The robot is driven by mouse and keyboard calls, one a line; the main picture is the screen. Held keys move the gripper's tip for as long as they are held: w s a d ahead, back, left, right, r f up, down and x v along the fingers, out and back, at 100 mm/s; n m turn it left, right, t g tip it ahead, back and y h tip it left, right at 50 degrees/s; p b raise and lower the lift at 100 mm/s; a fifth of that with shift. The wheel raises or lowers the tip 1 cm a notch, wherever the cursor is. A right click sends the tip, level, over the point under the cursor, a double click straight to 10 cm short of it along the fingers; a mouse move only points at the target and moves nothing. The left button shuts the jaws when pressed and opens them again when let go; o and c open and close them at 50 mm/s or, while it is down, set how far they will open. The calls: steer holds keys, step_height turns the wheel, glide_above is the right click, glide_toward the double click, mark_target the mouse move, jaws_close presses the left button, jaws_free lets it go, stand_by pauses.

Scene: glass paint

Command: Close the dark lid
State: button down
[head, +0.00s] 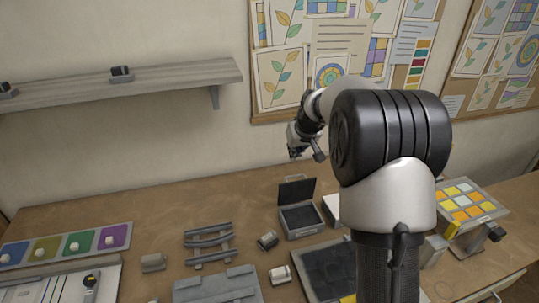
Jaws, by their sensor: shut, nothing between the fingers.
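The dark lid (297,190) stands raised at the back of a small grey box (301,233) on the table. The box is open, and its dark inside shows. My gripper (298,154) is shut and empty, in the air above the lid and apart from it. It is small in the view, and part of my arm hides things to the right of the box.
A dark tray (312,262) lies in front of the box, partly hidden by my arm. A colour-tile panel (464,203) stands at right. The table's back left is clear.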

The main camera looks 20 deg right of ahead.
mark_target(295, 188)
steer(key=b+x, duration=0.2)
steer(key=x, duration=1)
steer(key=shift+s+d+r+b, duration=0.1)
steer(key=shift+s+r+b, duration=0.15)
steer(key=shift+s, duration=0.7)
steer(key=shift+s+r+b, duration=0.1)
steer(key=shift+s+r, duration=0.2)
steer(key=shift+s, duration=0.65)
